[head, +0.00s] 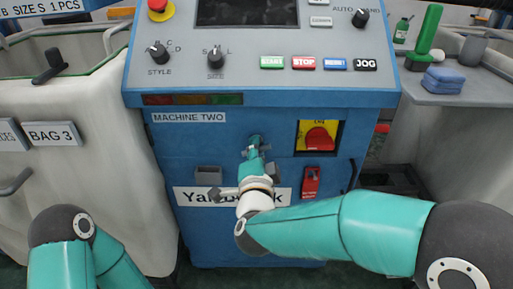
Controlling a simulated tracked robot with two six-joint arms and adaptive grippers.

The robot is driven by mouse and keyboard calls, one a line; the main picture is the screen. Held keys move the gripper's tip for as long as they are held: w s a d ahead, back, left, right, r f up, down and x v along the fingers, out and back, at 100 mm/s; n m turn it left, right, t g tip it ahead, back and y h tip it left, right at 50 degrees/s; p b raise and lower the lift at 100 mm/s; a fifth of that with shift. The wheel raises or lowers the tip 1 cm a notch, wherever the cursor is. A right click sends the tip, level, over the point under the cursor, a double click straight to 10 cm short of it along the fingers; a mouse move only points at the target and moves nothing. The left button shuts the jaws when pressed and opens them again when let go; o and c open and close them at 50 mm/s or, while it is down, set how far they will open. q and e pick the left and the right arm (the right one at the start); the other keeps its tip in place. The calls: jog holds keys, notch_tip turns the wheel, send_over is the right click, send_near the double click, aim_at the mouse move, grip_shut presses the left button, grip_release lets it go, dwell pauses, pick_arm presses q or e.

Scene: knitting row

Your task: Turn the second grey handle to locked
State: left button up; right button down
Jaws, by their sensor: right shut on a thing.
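My right arm reaches in from the right to the front of the blue machine (225,240) labelled MACHINE TWO. My right gripper (255,146) is shut at the panel on what seems to be a small grey handle (256,138). The fingers and wrist hide most of it, so its turned position cannot be told. Of my left arm only links show at the lower left; its gripper is out of view.
A red rotary switch (319,136) on a yellow plate and a red part (311,182) are right of my gripper. A grey box (208,175) is left. The control panel (262,45) overhangs above. A pale bin (85,185) stands left.

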jog(key=n, duration=0.3)
jog(key=shift+f+n+p, duration=0.15)
jog(key=shift+n+p, duration=0.2)
jog(key=shift+n, duration=0.05)
jog(key=n+p, duration=0.1)
jog(key=n, duration=0.2)
jog(key=n+p, duration=0.1)
jog(key=n, duration=0.3)
jog(key=shift+p, duration=0.3)
jog(key=shift+n+p, duration=0.7)
jog(key=shift+n, duration=1.3)
jog(key=shift+f, duration=0.1)
jog(key=c, duration=1.1)
grip_release()
jog(key=shift+c, duration=0.2)
